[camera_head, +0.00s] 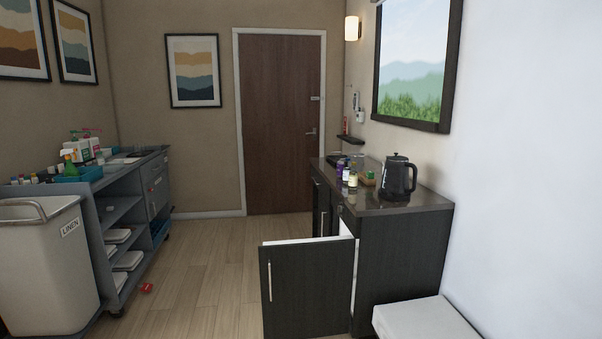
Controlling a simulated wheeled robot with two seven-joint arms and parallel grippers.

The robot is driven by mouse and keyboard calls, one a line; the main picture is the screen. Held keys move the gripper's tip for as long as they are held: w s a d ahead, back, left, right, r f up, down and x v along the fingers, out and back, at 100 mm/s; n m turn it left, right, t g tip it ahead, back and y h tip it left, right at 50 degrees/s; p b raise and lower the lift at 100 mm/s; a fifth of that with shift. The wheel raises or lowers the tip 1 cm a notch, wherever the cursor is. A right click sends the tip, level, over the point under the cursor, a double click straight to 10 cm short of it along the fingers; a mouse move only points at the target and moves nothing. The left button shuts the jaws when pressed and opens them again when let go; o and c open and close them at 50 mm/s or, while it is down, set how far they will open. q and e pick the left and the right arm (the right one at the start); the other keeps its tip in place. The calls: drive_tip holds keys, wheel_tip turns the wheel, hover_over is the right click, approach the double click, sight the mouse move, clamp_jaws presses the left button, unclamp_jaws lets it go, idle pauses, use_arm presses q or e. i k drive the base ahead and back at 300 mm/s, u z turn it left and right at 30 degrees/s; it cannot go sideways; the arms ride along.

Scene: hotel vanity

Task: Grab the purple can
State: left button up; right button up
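A small purple item (345,173), probably the purple can, stands on the dark vanity counter (425,198) at the right. It is too small to make out its shape or label clearly. A pale bottle or jar stands close beside it on the right and may cover part of it. Neither of my grippers shows in the head view.
A black kettle (397,178) stands on the counter right of the purple item. An open cabinet door (306,288) juts out at the vanity's front. A linen bin (45,265) and a loaded grey cart (117,190) stand left. A small red item (146,288) lies on the open floor.

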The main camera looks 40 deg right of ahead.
sight(340, 164)
drive_tip(key=z, duration=0.05)
drive_tip(key=i, duration=1.15)
drive_tip(key=z, duration=0.5)
drive_tip(key=i, duration=1.25)
drive_tip(key=z, duration=1.65)
drive_tip(key=i, duration=0.7)
drive_tip(key=z, duration=0.75)
